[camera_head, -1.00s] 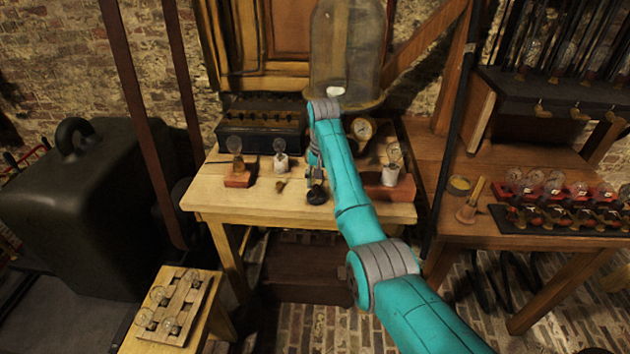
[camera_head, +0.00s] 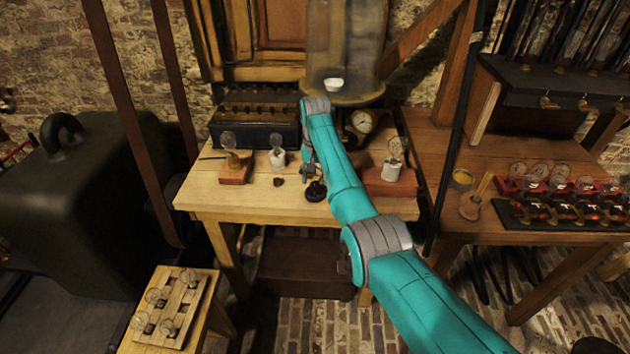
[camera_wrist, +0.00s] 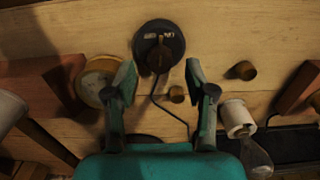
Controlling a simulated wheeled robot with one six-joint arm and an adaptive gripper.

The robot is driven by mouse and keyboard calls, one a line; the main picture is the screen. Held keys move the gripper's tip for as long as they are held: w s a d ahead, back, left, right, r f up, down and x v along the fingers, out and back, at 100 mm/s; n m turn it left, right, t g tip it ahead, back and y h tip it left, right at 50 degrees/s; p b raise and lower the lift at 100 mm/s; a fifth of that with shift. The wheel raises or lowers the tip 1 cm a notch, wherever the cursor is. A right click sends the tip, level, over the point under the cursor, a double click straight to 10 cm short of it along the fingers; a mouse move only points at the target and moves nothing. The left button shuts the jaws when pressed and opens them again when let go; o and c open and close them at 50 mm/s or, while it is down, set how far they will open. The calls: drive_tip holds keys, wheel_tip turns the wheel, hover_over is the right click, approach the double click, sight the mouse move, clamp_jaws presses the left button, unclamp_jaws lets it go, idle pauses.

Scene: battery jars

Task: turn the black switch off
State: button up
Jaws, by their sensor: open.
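The black switch (camera_wrist: 159,46) is a round black disc with a knob across its middle and small light lettering on both sides. It lies on the wooden table, and a dark wire runs from it. In the head view the switch (camera_head: 316,191) is near the table's front edge, just below my gripper (camera_head: 311,176), which is partly hidden by my arm. In the wrist view my gripper (camera_wrist: 158,78) is open, its two fingers on either side of the space in front of the switch.
A bulb in a white holder (camera_wrist: 237,118) and a small brown knob (camera_wrist: 241,71) are right of the fingers. A round brass-coloured piece (camera_wrist: 95,83) is close to the left finger. On the wooden table (camera_head: 230,200), bulbs on red bases (camera_head: 235,172) stand at both sides.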

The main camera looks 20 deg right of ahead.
drive_tip(key=shift+f, duration=0.9)
clamp_jaws()
drive_tip(key=shift+n, duration=0.4)
drive_tip(key=n, duration=0.4)
drive_tip(key=shift+n, duration=0.4)
drive_tip(key=shift+a+n, duration=0.1)
drive_tip(key=shift+n, duration=2.3)
